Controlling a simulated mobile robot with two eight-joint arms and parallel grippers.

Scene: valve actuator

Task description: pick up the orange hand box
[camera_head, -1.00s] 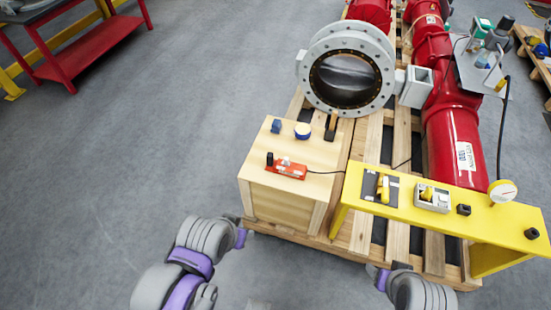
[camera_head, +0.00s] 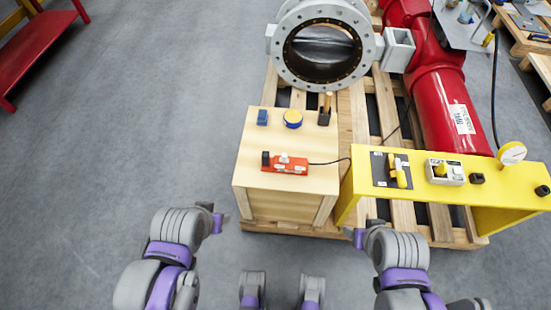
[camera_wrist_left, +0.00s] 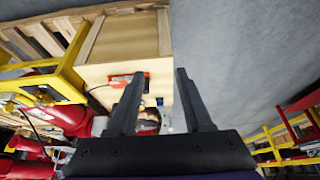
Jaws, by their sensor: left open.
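The orange hand box (camera_head: 286,164) lies on top of the wooden crate (camera_head: 245,190), with a black knob at its left end and a cable leaving its right end. It also shows in the left wrist view (camera_wrist_left: 122,80), partly behind a finger. My left gripper (camera_head: 217,218) is left of and nearer than the crate, apart from the box. In the left wrist view its two fingers (camera_wrist_left: 158,98) are spread with nothing held between them. My right gripper (camera_head: 357,236) is right of the crate, below the yellow bench; its finger opening cannot be made out.
A blue item (camera_head: 262,117), a round blue-and-yellow item (camera_head: 293,118) and a dark holder (camera_head: 325,112) stand behind the box. The yellow bench (camera_head: 440,190) with fittings is at right. A large grey valve (camera_head: 319,45) stands behind.

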